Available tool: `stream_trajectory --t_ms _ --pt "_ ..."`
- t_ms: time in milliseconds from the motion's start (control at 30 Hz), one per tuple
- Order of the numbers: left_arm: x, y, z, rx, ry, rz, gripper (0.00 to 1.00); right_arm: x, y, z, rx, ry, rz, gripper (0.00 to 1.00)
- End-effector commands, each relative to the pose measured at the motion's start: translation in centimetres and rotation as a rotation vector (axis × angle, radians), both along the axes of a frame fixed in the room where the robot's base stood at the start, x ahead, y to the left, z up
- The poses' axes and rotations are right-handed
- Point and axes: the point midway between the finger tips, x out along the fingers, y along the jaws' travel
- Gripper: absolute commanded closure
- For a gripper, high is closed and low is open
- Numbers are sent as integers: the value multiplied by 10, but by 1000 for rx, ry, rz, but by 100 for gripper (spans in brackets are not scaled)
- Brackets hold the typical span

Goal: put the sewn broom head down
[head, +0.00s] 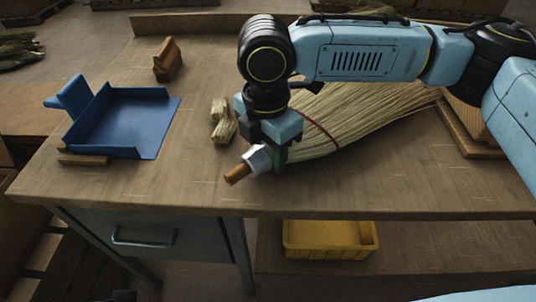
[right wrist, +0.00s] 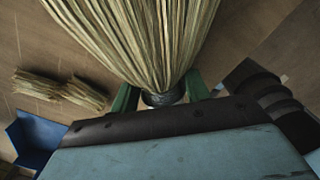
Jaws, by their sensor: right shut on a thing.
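The broom head (head: 365,112) is a fan of straw with a red stitch line, a white collar and a brown wooden stub. It lies across the right half of the workbench (head: 170,185), stub toward the front left, bristles toward the back right. My right gripper (head: 279,156) is shut on its neck, just behind the collar. In the right wrist view, the green fingers (right wrist: 161,96) sit on both sides of the dark-bound neck, with the straw (right wrist: 145,40) fanning away. I cannot tell whether the broom head touches the bench. My arm hides part of the straw. My left gripper is not in view.
Two short straw bundles (head: 224,130) lie left of the gripper. A blue dustpan-like tray (head: 125,122) is at the left, a brown wooden block (head: 168,62) at the back. A wooden stand (head: 468,130) is at the right. A yellow bin (head: 330,237) sits below. The front-left bench is clear.

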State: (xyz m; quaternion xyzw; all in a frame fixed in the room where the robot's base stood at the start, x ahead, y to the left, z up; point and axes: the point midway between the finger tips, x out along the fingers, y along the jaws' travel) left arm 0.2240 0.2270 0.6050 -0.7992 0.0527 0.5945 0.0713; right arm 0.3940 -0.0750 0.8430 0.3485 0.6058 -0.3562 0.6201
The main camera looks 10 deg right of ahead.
Motion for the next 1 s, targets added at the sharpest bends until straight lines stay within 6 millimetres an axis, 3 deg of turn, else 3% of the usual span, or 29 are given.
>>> stream_trajectory --t_ms 167,533,567,700,1000 --pt "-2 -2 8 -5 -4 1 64 0 0 -7 0 -2 0 86" --pt "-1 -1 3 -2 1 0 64 1 0 -9 0 -2 -1 86" --pt "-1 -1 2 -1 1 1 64 0 0 -9 0 -1 -1 51" --pt "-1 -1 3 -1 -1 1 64 0 0 -9 0 -1 0 33" --pt "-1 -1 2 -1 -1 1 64 0 0 -9 0 -1 0 32"
